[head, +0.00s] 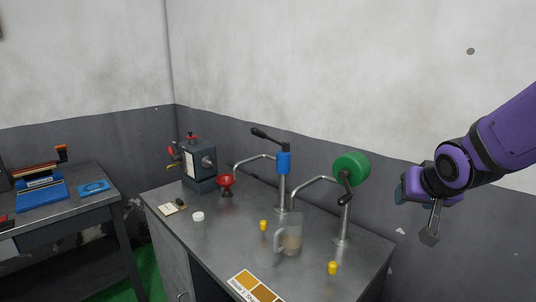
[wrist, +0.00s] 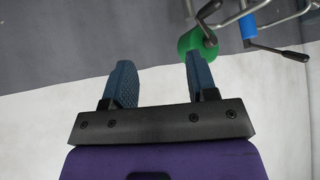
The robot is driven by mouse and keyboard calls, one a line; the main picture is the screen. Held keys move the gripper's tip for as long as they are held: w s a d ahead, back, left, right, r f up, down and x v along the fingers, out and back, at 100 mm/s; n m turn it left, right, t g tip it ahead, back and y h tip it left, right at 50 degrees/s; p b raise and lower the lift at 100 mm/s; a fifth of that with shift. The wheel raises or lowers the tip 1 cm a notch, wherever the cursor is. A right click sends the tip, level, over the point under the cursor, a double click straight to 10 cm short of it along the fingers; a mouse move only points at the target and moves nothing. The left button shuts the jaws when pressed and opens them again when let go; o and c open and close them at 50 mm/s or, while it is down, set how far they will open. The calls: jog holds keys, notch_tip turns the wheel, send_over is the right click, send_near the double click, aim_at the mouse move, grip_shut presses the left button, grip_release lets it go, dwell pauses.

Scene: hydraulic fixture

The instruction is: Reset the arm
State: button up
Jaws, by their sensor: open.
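My purple arm reaches in from the right in the head view, with my gripper (head: 417,212) held up beside the right end of the workbench, close to the wall. In the wrist view my gripper (wrist: 157,82) is open, its two blue textured fingers apart with nothing between them. The green wheel (head: 351,167) with its black crank stands on a metal post at the bench's right, left of my gripper.
The workbench (head: 215,233) holds a blue-collared post with a black lever (head: 284,162), a clear jug (head: 290,238), yellow caps (head: 332,268), a red funnel (head: 226,181) and a grey machine (head: 199,160). A second table (head: 75,205) stands left.

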jog(key=s+r+n+g, duration=0.1)
jog(key=s+r, duration=0.3)
jog(key=s, duration=0.6)
jog(key=s+r+n+g, duration=0.1)
jog(key=s+r, duration=0.3)
jog(key=s, duration=0.5)
jog(key=shift+s+a+r+n+g+y, duration=0.3)
jog(key=shift+s+g+y, duration=0.1)
jog(key=shift+g, duration=0.3)
